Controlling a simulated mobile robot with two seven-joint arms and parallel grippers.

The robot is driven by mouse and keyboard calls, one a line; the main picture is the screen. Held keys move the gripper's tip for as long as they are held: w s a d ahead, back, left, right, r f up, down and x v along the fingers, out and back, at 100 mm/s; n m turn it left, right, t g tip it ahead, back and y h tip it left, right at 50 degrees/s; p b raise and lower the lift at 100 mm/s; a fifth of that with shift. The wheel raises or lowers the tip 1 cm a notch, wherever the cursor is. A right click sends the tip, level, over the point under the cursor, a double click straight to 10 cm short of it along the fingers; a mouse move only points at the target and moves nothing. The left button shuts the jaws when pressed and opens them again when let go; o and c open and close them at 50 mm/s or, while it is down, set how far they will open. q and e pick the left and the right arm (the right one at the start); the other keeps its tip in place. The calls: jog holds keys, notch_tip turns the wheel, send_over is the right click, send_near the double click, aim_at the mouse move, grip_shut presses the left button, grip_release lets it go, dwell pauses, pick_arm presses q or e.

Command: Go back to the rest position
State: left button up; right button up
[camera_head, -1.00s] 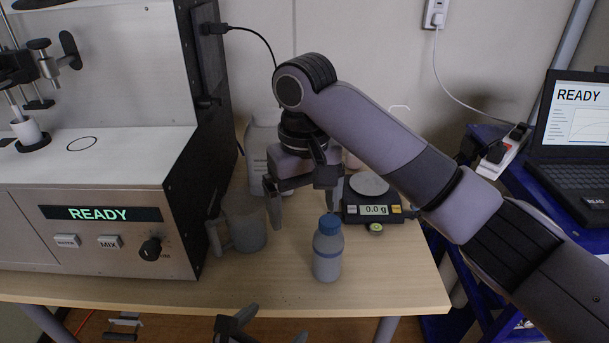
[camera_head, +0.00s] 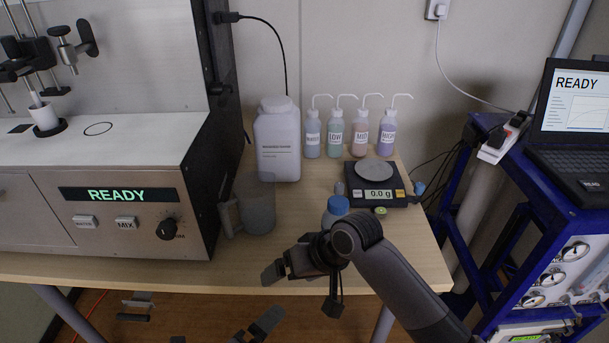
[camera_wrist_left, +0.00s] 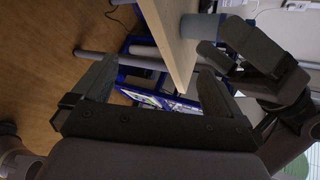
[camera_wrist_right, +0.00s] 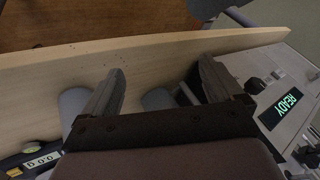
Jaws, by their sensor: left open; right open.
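My right gripper (camera_head: 303,288) is open and empty in the head view, in front of the bottle at the table's front edge. In the right wrist view its two fingers (camera_wrist_right: 160,85) are spread with nothing between them, the table below. My left gripper (camera_head: 254,328) shows only in part at the bottom of the head view. In the left wrist view its fingers (camera_wrist_left: 152,85) are spread and empty, beside the table's edge (camera_wrist_left: 172,45). A bottle with a blue cap (camera_head: 338,205) stands on the table (camera_head: 290,225), its lower part hidden by my right wrist.
A grey mug (camera_head: 257,208) stands beside the analyser (camera_head: 110,235), which reads READY. A big white container (camera_head: 277,145) and several wash bottles (camera_head: 335,135) stand at the back. The scale (camera_head: 375,195) reads 0.0 g. A blue cart (camera_head: 470,240) with a laptop (camera_head: 575,130) is at right.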

jog(key=s+d+f+m+t, duration=0.3)
jog(key=s+d+f+t, duration=0.3)
jog(key=d+f, duration=0.45)
pick_arm(q)
jog(key=s+a+f+n+y, duration=0.2)
jog(key=s+a+f+n, duration=0.2)
jog(key=n, duration=0.8)
jog(key=s+a+f+n+y, duration=0.1)
jog(key=s+a+f+n, duration=0.2)
jog(key=a+n, duration=0.5)
jog(key=s+n, duration=0.1)
jog(key=n, duration=0.3)
jog(key=shift+a+f+g+y, duration=0.25)
jog(key=shift+f+g+y, duration=0.1)
jog(key=shift+g+y, duration=0.05)
pick_arm(e)
jog(key=s+d+f+n+t+h, duration=0.1)
jog(key=s+d+h, duration=0.3)
jog(key=s+d, duration=0.8)
jog(key=shift+f+t, duration=0.5)
jog(key=shift+f, duration=0.05)
